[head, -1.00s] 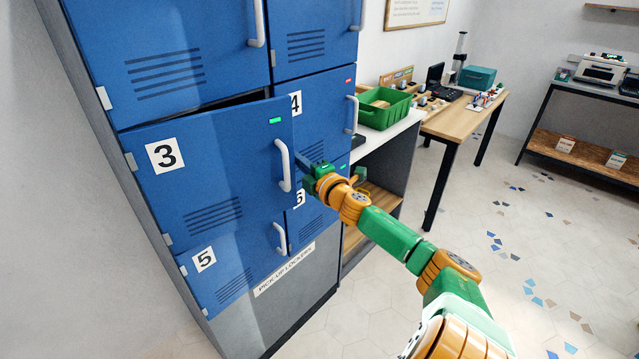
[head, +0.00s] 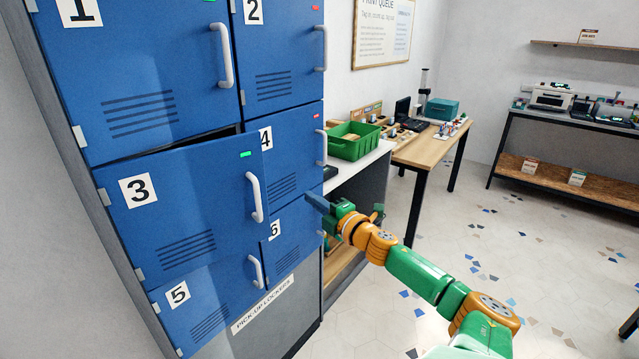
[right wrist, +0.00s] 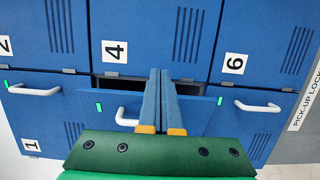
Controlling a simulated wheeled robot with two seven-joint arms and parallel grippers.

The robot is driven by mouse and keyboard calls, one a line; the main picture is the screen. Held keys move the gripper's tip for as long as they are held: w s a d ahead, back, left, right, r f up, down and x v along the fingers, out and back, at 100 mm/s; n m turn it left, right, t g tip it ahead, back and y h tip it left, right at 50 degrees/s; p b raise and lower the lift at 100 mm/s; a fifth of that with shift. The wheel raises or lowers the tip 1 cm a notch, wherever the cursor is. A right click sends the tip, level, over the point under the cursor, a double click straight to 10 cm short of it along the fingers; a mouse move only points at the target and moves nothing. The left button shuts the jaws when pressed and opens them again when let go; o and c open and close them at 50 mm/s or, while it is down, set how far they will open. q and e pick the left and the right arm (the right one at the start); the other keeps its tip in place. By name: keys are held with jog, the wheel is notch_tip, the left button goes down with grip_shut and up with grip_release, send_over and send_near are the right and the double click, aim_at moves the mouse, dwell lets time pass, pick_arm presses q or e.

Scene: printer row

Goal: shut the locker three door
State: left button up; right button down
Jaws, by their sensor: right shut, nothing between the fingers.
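The locker three door (head: 190,215) is blue with a "3" label and stands slightly ajar, with a dark gap along its top edge. Its white handle (head: 255,197) is on the right side and its green light (head: 246,154) is lit. In the right wrist view, turned sideways, the door (right wrist: 195,112) shows with a dark gap beside it. My right gripper (head: 314,201) is shut and empty, to the right of the handle and apart from it. In the right wrist view its closed fingers (right wrist: 160,74) point toward the lockers and cover part of the door. My left gripper is out of view.
Locker four (head: 285,165), locker five (head: 205,300) and locker six (head: 292,235) surround the door and look shut. A counter with a green bin (head: 355,141) stands right of the lockers. The tiled floor (head: 440,215) to the right is open.

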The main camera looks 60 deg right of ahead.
jog(key=m+p, duration=0.3)
jog(key=m, duration=1.5)
send_near(264, 190)
jog(key=p+x, duration=0.1)
jog(key=x, duration=0.5)
jog(key=shift+w+p, duration=0.4)
